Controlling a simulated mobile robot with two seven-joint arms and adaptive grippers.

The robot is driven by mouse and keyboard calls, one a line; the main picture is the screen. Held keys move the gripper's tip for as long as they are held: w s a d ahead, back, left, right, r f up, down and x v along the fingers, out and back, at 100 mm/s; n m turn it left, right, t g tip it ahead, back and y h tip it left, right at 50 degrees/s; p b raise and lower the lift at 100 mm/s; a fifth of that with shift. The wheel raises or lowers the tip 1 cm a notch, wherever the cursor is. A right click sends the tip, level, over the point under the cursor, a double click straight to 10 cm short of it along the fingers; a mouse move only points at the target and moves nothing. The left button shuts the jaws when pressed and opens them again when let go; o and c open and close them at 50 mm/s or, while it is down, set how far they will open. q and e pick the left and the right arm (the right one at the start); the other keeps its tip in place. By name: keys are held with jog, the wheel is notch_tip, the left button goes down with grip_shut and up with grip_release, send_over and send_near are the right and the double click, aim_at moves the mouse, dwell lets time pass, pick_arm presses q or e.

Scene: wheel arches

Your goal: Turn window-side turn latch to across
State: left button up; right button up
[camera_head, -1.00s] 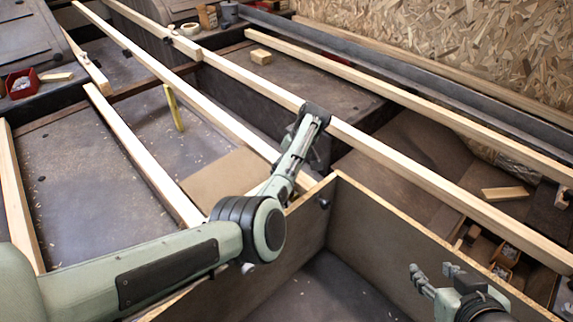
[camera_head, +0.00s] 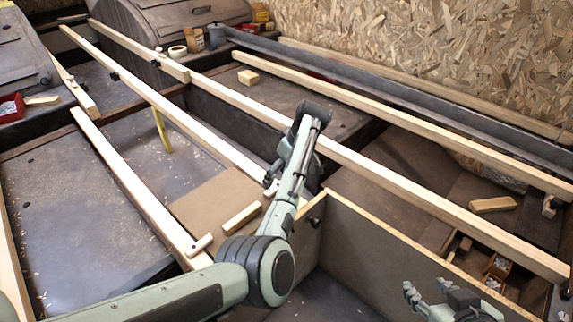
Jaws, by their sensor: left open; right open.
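My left gripper (camera_head: 272,178) is at the end of the arm reaching up from the lower left. It hangs beside the long pale rail (camera_head: 190,125) in the middle, open, with its fingers partly hidden by my own wrist. I see nothing held in it. My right gripper (camera_head: 425,295) is at the lower right, open and empty, in front of the dark panel. I cannot tell for sure which part is the window-side turn latch. A small dark fitting (camera_head: 159,51) sits on the far rail, and a small pale peg (camera_head: 200,243) lies across the near rail.
A loose wooden block (camera_head: 243,217) lies on the brown board below my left gripper. Another block (camera_head: 249,77) and a stick (camera_head: 493,204) lie on the right-hand side. Several long rails cross the area. An upright panel (camera_head: 385,250) stands between my grippers.

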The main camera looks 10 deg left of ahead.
pick_arm(q)
jog(key=shift+v, duration=2.4)
jog(key=shift+d, duration=0.1)
